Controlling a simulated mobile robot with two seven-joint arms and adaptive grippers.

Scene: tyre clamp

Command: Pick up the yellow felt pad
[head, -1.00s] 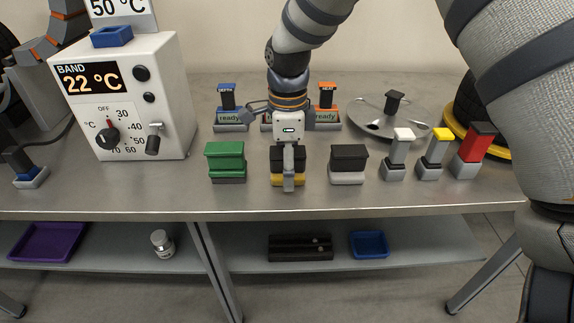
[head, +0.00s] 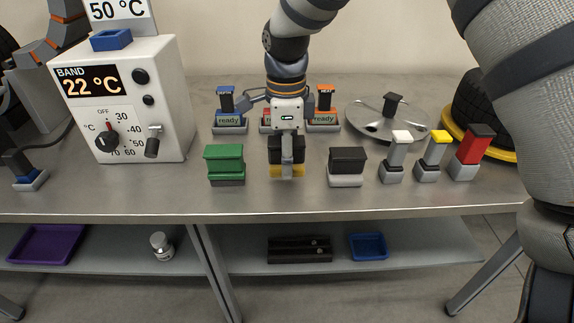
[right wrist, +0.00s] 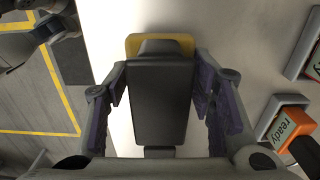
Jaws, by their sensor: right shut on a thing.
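The yellow felt pad (head: 288,172) is a thin yellow base under a black block-shaped handle, between the green-topped pad and the black-topped pad. My right gripper (head: 287,168) comes down from above and is shut on its black handle. In the right wrist view the black handle (right wrist: 160,105) stands between the two fingers, and the yellow edge (right wrist: 135,45) shows beyond it. The pad seems slightly raised off the table, though the gap is hard to see. My left gripper is not in view.
A green-topped pad (head: 225,165) stands left and a black-topped, light-based one (head: 347,166) right. Stands marked "ready" (head: 229,121) and a metal disc (head: 380,122) are behind. A heater box (head: 120,105) is left.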

